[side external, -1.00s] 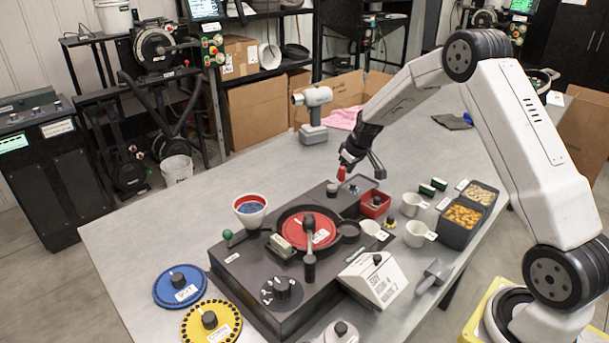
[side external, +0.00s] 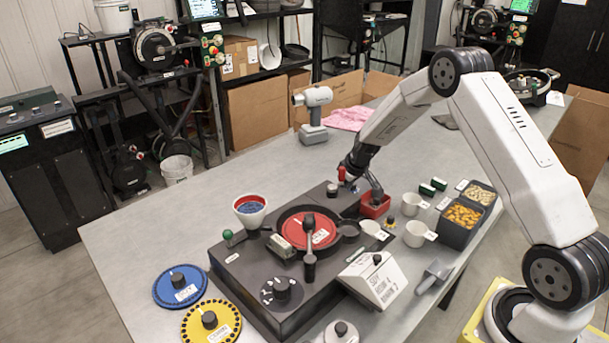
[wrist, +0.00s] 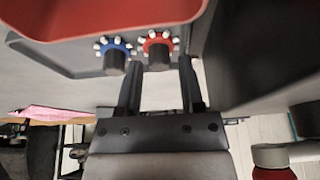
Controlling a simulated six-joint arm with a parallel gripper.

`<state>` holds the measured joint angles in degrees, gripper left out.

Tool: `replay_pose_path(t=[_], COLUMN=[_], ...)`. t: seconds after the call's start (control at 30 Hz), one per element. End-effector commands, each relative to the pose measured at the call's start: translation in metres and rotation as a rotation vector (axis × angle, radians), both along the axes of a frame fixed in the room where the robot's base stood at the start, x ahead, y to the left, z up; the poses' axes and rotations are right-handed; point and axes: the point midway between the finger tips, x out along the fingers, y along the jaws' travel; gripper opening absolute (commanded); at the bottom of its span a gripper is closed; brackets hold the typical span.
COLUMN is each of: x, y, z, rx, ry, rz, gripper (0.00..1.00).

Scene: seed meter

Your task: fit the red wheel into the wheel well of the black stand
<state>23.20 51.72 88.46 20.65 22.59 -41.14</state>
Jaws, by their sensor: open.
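A small red wheel (wrist: 157,42) with pale pegs and a grey hub sits on a grey tray (wrist: 85,62) in the wrist view, beside a similar blue wheel (wrist: 115,50). My gripper (wrist: 159,68) is open, its fingertips just short of the red wheel and to either side of its hub. In the side view my gripper (side external: 363,187) is low over the tray and hides the red wheel.
A red bin (side external: 375,208) stands close beside my gripper and fills the top of the wrist view (wrist: 110,20). A red-topped post (side external: 342,173) is close to its left. White cups (side external: 415,233) stand to the right. The table's far left is clear.

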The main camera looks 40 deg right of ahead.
Motion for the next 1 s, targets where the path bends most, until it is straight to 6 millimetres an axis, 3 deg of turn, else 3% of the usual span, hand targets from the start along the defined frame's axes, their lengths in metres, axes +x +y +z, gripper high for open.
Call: replay_pose_path(t=[0.03,0.17,1.0], x=[0.0,0.0,0.0], y=[0.0,0.0,0.0], z=[0.0001,0.0001,0.0096], rx=[0.0,0.0,-0.001], ry=[0.0,0.0,0.0], rz=[0.0,0.0,0.002], gripper=[0.39,0.0,0.0])
